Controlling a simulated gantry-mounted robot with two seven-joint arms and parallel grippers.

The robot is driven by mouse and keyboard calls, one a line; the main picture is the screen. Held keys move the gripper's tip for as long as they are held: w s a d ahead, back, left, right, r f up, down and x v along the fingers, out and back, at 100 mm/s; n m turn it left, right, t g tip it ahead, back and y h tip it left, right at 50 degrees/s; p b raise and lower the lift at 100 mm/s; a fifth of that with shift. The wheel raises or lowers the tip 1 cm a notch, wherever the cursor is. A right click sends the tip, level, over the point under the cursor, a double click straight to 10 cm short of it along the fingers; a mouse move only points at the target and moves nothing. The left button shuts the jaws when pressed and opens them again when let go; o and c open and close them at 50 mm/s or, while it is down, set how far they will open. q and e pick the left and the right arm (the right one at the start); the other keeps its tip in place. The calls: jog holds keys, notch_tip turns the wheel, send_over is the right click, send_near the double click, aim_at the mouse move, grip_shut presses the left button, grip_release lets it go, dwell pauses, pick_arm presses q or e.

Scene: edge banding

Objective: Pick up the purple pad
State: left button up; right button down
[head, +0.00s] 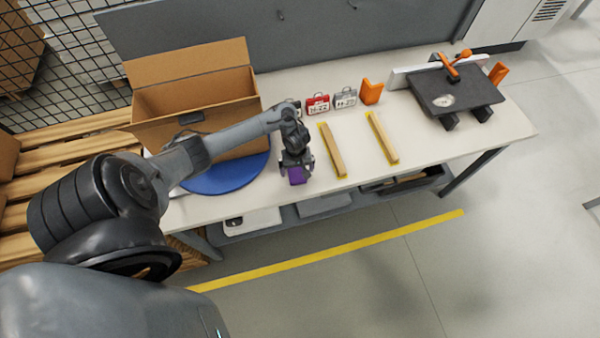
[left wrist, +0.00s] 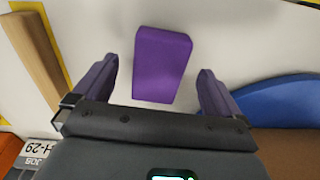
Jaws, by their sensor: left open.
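The purple pad (left wrist: 162,66) is a small block on the pale worktop, seen in the left wrist view between and just beyond the fingers. In the head view the pad (head: 297,175) shows just below my left gripper (head: 296,163), near the table's front edge. In the left wrist view the left gripper (left wrist: 160,88) is open, one finger on each side of the pad with a gap to each. I cannot tell how high the fingertips are above the worktop. My right gripper is not in view.
A blue disc (head: 215,182) lies left of the pad, by an open cardboard box (head: 205,92). Two wooden strips on yellow outlines (head: 333,150) (head: 382,138) lie to the right. Small cases (head: 317,104) and an orange block (head: 371,92) stand behind. A black machine (head: 455,95) is at the far right.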

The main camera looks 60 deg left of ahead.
aim_at(296, 171)
pick_arm(q)
jog(key=shift+f+b, duration=0.35)
jog(key=shift+f, duration=1.05)
jog(key=c, duration=1.1)
